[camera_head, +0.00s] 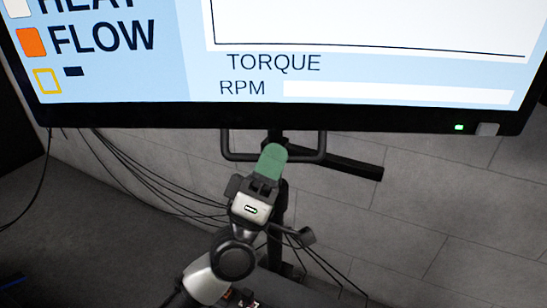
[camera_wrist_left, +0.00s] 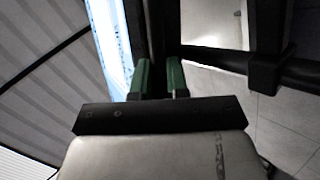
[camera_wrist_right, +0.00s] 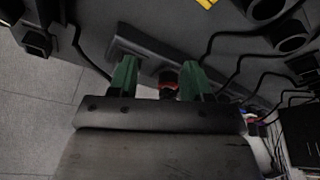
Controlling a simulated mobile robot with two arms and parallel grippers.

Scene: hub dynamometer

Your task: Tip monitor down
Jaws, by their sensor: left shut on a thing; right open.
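The monitor (camera_head: 320,118) is a large screen with a black frame across the top of the head view; its upper part is out of view. A black handle loop (camera_head: 322,146) hangs below its lower edge. My left gripper (camera_head: 270,162), with green fingers, is at the bottom bar of this loop. In the left wrist view, its fingers (camera_wrist_left: 159,80) stand on either side of a dark bar (camera_wrist_left: 155,35), shut on it. My right gripper (camera_wrist_right: 157,78) is open in the right wrist view, with nothing clearly held between its fingers.
A black stand arm (camera_head: 350,168) and a post are behind the handle. Several dark cables (camera_head: 150,180) hang along the grey tiled wall (camera_head: 410,200). In the right wrist view, a grey bar (camera_wrist_right: 145,55), a red-and-black part (camera_wrist_right: 168,82) and cables lie close beyond the fingers.

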